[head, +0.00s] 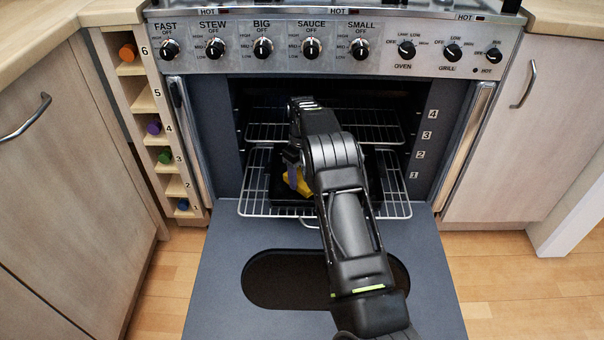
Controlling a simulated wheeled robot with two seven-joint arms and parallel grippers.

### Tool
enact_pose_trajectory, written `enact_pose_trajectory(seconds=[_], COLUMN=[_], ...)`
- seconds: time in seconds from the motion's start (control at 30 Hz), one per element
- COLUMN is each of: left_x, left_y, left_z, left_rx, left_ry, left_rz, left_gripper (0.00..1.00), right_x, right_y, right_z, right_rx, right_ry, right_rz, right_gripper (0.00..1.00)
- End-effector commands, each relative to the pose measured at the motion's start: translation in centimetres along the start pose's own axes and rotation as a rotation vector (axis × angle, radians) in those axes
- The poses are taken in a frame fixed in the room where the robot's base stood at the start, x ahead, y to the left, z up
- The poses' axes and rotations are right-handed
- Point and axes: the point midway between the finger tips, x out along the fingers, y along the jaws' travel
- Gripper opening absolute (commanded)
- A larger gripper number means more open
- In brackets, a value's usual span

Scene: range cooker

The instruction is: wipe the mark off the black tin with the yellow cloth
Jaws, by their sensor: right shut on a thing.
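The black tin (283,205) sits on the lower wire rack in the open oven, largely covered by my right arm. The yellow cloth (298,181) shows as a small patch over the tin, at the left side of my right gripper (295,168). My right gripper is shut on the cloth, its fingers mostly hidden by the wrist. I cannot tell whether the cloth touches the tin. No mark on the tin can be seen from here. My left gripper is not in view.
The lower rack (255,190) is pulled partly out over the lowered oven door (215,285). An upper rack (265,131) crosses above and behind the tin. Oven side walls stand close on both sides. A narrow bottle rack (175,187) stands left of the oven.

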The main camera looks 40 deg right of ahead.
Motion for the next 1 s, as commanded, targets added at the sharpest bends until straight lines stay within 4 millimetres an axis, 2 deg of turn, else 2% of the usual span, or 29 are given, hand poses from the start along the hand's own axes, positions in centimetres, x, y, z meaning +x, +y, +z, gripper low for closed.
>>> enact_pose_trajectory(seconds=[0.03, 0.23, 1.0], left_x=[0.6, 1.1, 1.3], left_y=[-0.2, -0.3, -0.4], left_z=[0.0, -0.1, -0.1], left_rx=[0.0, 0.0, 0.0], left_ry=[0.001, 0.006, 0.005], left_rz=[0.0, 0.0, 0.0], left_gripper=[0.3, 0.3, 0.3], right_x=[0.8, 1.7, 2.0], right_y=[0.0, 0.0, 0.0], right_z=[0.0, 0.0, 0.0], right_rx=[0.0, 0.0, 0.0], right_ry=[0.0, 0.001, 0.0], right_rz=[0.0, 0.0, 0.0], right_gripper=[0.25, 0.25, 0.25])
